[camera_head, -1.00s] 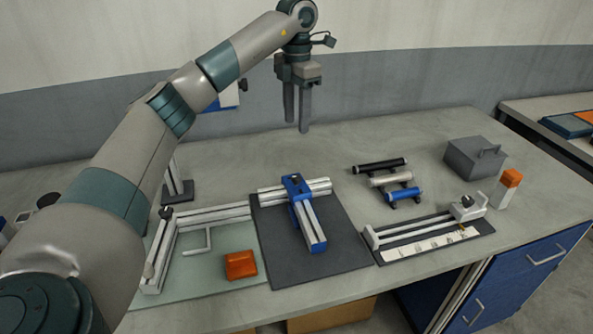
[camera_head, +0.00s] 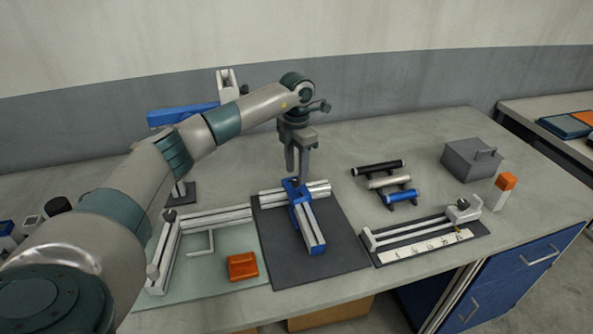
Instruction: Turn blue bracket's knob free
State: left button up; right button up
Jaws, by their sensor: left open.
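The blue bracket (camera_head: 307,216) joins aluminium profiles on a dark grey mat (camera_head: 267,247). One profile (camera_head: 318,189) runs across and another comes toward the front, with a blue end cap. My left gripper (camera_head: 297,173) points down, open, with its fingertips just above the back of the blue bracket, where its small dark knob sits. The fingers partly cover the knob, and I cannot tell whether they touch it. My right gripper is not in view.
An orange block (camera_head: 242,266) lies on the pale green mat at left beside a profile frame. Black, silver and blue rollers (camera_head: 400,196) lie at right. A ruler fixture (camera_head: 415,250), a grey box (camera_head: 472,160) and an orange-topped block (camera_head: 503,192) stand further right.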

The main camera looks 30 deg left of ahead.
aim_at(297, 181)
pick_arm(q)
jog(key=shift+f, duration=1.1)
jog(key=shift+c, duration=0.4)
grip_shut()
